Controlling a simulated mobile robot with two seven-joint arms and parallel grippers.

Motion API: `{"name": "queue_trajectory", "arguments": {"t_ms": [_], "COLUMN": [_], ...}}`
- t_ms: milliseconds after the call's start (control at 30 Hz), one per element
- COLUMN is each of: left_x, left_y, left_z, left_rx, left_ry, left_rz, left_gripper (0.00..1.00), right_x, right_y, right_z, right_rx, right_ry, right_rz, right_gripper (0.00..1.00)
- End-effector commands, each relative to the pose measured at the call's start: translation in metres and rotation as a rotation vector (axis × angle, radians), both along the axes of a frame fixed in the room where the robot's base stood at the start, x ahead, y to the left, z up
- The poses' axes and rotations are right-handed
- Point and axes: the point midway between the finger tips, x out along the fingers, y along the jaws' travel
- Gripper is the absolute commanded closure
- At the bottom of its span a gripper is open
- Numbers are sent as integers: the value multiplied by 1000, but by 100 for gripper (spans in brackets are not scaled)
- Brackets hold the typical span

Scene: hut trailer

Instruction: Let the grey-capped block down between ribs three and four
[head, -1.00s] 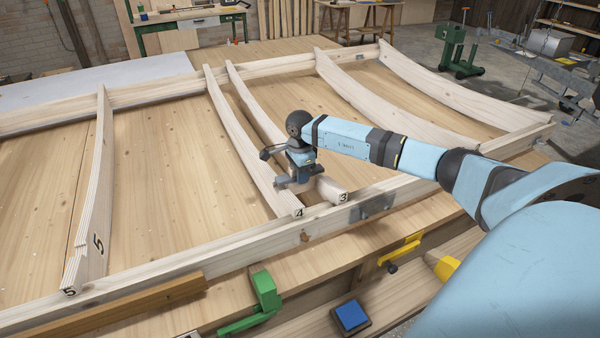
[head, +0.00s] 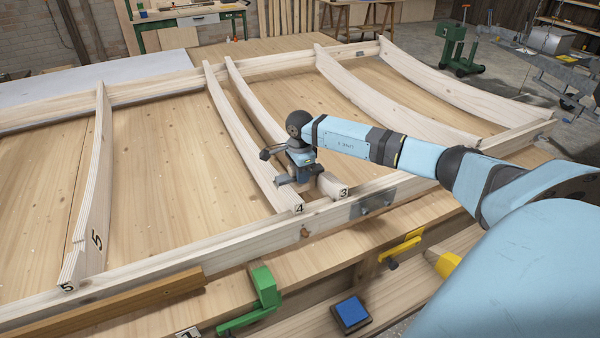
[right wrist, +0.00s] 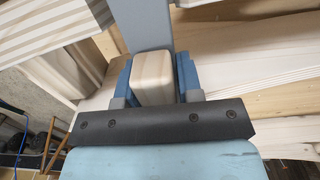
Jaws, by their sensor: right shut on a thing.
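Rib 4 (head: 243,140) and rib 3 (head: 255,108) run side by side with a narrow gap, their near ends marked with numbers. My right gripper (head: 298,179) is low over the near end of this gap. In the right wrist view it is shut on the pale wooden block (right wrist: 156,76), between two blue fingers. A flat grey bar (right wrist: 146,22) shows beyond the block; I cannot tell whether it is the cap. In the head view the gripper hides most of the block, so its depth between the ribs cannot be told. My left gripper is out of view.
A long front rail (head: 240,240) closes the frame on the near side. Rib 5 (head: 98,180) stands at left, and more ribs stand at right. A green clamp (head: 262,290), a yellow clamp (head: 400,248) and a blue pad (head: 351,314) are at the near edge.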

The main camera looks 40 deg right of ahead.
Motion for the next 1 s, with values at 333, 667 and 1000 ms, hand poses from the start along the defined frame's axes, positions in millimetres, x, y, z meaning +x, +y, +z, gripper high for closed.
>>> {"name": "queue_trajectory", "arguments": {"t_ms": [333,667,1000], "left_x": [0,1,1], "left_y": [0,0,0], "left_z": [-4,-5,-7], "left_rx": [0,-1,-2], "left_ry": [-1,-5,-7], "left_rz": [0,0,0], "left_gripper": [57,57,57], "right_x": [0,0,0], "right_y": [0,0,0], "right_z": [-5,-10,-15], "right_rx": [0,0,1], "right_ry": [-1,-1,0], "right_rz": [0,0,0], "right_gripper": [100,100,60]}}
